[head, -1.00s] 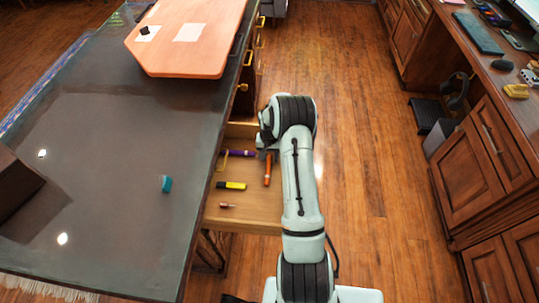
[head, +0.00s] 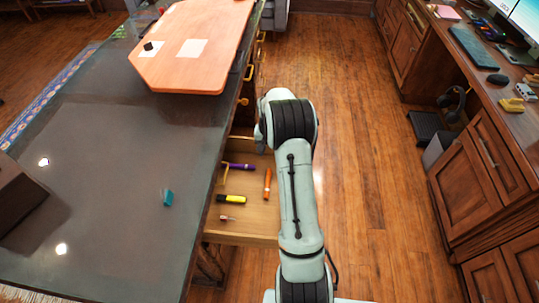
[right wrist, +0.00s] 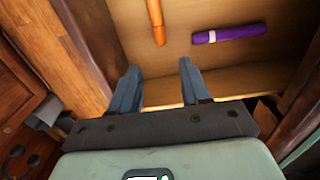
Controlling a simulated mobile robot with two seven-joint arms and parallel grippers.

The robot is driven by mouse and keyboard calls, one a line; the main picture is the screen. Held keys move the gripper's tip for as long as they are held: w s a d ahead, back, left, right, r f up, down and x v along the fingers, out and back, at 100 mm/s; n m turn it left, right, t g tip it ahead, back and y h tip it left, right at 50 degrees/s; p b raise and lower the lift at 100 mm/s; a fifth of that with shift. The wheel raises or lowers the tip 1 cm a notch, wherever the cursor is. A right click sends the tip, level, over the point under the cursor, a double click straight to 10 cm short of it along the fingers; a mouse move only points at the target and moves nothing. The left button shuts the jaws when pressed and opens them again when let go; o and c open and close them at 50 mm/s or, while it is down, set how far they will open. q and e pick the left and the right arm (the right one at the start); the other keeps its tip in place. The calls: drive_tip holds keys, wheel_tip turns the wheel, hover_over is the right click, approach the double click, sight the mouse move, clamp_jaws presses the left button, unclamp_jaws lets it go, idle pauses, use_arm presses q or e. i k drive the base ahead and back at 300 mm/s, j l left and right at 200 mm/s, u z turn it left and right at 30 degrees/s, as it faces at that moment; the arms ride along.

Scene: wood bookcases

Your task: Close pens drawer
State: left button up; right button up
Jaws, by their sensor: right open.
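The pens drawer (head: 262,222) is pulled out from the right side of the dark-topped desk in the head view. It holds a purple marker (head: 240,167), an orange marker (head: 267,184), a yellow and black highlighter (head: 231,199) and a small pale-and-red item (head: 227,218). My right arm lies along the drawer's right side and hides its front. My right gripper (right wrist: 155,85) shows in the right wrist view, open and empty. Its fingers are near a drawer wall, beside the orange marker (right wrist: 156,20) and purple marker (right wrist: 229,34); contact cannot be told. My left gripper is not in view.
The desk top (head: 100,140) carries a small teal block (head: 168,198) and an orange-brown board (head: 190,60). More drawers with brass handles line the desk beyond.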

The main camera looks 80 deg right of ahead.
sight(257, 223)
drive_tip(key=k, duration=1)
